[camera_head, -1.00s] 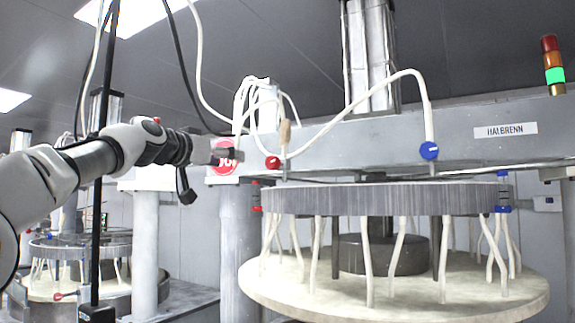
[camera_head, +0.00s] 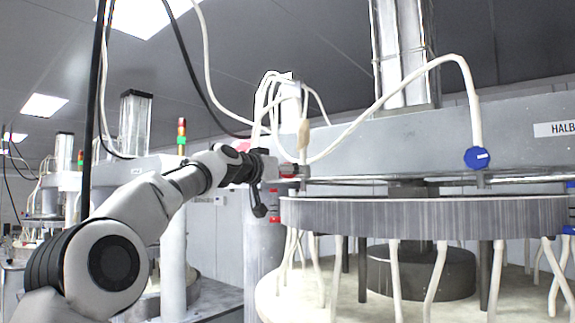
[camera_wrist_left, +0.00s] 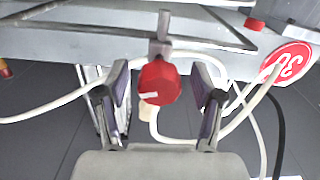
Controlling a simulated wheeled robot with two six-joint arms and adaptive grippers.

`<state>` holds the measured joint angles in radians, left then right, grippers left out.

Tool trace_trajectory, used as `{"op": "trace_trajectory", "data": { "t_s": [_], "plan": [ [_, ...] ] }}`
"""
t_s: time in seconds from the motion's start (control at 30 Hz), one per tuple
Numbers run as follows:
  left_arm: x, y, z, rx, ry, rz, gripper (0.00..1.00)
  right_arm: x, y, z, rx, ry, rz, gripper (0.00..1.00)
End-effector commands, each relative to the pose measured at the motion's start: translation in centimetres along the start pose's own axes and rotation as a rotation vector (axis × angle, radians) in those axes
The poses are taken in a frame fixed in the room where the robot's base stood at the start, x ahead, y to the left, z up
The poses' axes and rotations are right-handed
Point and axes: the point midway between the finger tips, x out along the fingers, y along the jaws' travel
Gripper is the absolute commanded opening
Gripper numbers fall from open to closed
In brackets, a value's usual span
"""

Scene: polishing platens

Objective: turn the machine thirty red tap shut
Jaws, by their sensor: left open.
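The red tap (camera_wrist_left: 160,83) has a faceted knob with a white mark and sits on a short metal stem, between the two fingers of my left gripper (camera_wrist_left: 159,70) in the wrist view. The fingers are apart, with a gap on each side of the knob. In the head view my left gripper (camera_head: 284,171) is at the red tap (camera_head: 289,170) and partly covers it. The red round sign reading 30 (camera_wrist_left: 288,62) is upside down in the wrist view and mostly hidden behind my arm in the head view. My right gripper is out of view.
A blue tap (camera_head: 477,157) hangs on the same beam (camera_head: 370,145) to the right. White hoses (camera_head: 400,82) loop above the beam and pass close to the gripper. The ribbed upper platen (camera_head: 420,217) lies just below. Other machines stand at the left.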

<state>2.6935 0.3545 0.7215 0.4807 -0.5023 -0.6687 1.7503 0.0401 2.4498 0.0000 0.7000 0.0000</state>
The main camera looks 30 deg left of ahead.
Motion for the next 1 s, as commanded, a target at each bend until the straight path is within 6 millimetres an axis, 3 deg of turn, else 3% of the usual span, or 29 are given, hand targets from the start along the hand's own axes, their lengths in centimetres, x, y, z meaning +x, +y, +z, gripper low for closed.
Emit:
{"op": "trace_trajectory", "data": {
  "t_s": [0.17,0.33,0.77,1.0],
  "plan": [
    [-0.07,-0.01,-0.02,0.0,0.002,0.0,0.67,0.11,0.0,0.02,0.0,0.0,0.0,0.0],
    [-0.09,-0.01,-0.05,0.0,0.003,0.0,0.07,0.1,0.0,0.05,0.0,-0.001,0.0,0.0],
    [-0.1,-0.02,-0.11,-0.035,0.004,-0.001,0.07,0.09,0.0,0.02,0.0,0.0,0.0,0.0],
    [-0.1,-0.01,-0.14,-0.155,0.004,0.0,0.07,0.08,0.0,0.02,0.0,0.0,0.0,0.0]
  ]
}}
